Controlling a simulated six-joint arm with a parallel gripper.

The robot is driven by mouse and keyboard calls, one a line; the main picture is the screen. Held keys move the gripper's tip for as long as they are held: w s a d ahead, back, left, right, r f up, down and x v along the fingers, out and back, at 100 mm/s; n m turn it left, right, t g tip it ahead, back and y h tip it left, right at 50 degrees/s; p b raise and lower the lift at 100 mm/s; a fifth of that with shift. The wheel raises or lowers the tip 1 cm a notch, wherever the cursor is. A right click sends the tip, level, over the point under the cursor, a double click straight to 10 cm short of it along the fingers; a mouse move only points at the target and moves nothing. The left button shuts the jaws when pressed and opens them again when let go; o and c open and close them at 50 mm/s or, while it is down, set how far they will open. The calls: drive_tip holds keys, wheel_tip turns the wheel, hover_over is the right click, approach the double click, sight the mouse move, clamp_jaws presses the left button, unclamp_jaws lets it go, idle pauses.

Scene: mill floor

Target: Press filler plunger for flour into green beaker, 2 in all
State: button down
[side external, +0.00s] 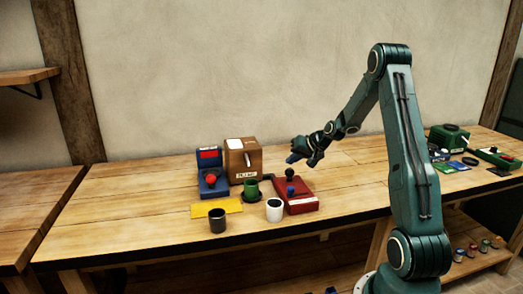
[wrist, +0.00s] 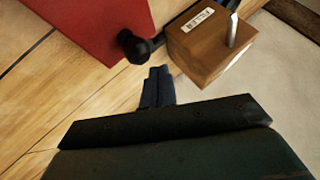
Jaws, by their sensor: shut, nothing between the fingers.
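The brown wooden box (side external: 236,152) stands at the back of the bench, with a pale label that looks like FILLER in the wrist view (wrist: 205,55) and a silver lever (wrist: 232,30). The green beaker (side external: 251,187) stands upright on a dark round pad in front of the box; it is out of the wrist view. Its contents cannot be seen. My gripper (side external: 292,158) is shut and empty, in the air to the right of the box and above the red unit; its closed fingers (wrist: 158,88) show in the wrist view, apart from everything.
A blue unit (side external: 208,158) with a red ball, a yellow mat (side external: 232,206), a black cup (side external: 218,223) and a white cup (side external: 274,212) stand around. The bench's left end is clear.

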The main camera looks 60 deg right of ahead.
sight(292, 171)
drive_tip(key=shift+f, duration=0.15)
drive_tip(key=shift+f, duration=0.3)
drive_tip(key=shift+f, duration=1)
idle(1.8)
drive_tip(key=shift+r, duration=1.4)
drive_tip(key=shift+r, duration=0.1)
drive_tip(key=shift+r, duration=2.45)
idle(0.7)
